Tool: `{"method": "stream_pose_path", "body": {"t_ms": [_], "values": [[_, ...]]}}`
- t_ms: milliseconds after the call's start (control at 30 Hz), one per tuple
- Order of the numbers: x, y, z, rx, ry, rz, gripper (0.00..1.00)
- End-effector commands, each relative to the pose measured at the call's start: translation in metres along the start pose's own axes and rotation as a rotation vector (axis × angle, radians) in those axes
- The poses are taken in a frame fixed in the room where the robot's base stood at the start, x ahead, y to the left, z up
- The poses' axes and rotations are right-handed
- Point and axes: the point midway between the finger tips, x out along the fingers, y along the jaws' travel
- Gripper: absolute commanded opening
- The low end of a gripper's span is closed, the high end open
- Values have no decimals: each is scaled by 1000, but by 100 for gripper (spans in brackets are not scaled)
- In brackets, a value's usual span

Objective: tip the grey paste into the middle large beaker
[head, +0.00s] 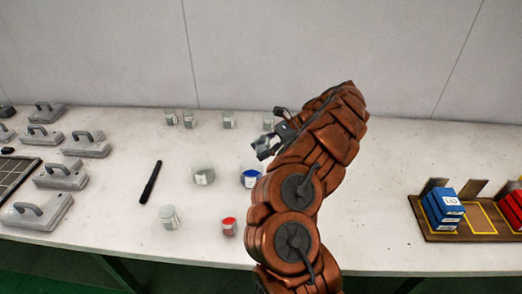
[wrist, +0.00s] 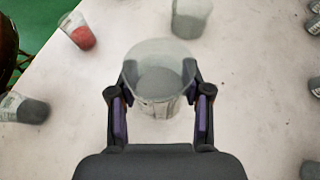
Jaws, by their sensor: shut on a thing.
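My gripper (wrist: 160,92) is shut on a clear beaker (wrist: 158,104) with grey paste (wrist: 160,80) in its bottom. In the wrist view the beaker stands between the two fingers and I look down into its open top. In the head view my gripper (head: 276,142) is above the table, left of my arm, and the held beaker is mostly hidden. A larger beaker (head: 203,173) with grey contents stands to the left of and nearer than my gripper. A beaker with grey contents also shows at the top of the wrist view (wrist: 191,18).
A blue-filled beaker (head: 250,179) stands just below my gripper in the head view. A red-filled beaker (head: 229,227) and a pale beaker (head: 169,218) are nearer. Several small beakers (head: 228,120) line the back. A wooden rack (head: 470,233) is right.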

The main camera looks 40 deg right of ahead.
Motion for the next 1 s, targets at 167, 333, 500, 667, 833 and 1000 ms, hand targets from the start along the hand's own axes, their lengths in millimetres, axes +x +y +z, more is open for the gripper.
{"method": "stream_pose_path", "body": {"t_ms": [167,333,500,667,833,1000], "values": [[-2,0,2,-12,91,-2,13],[-4,-1,0,-20,190,-8,13],[-6,-1,-2,-29,303,-10,13],[-7,0,-5,-38,407,-9,13],[-5,0,-7,-47,510,-12,13],[-4,0,-10,-56,620,-14,13]]}}
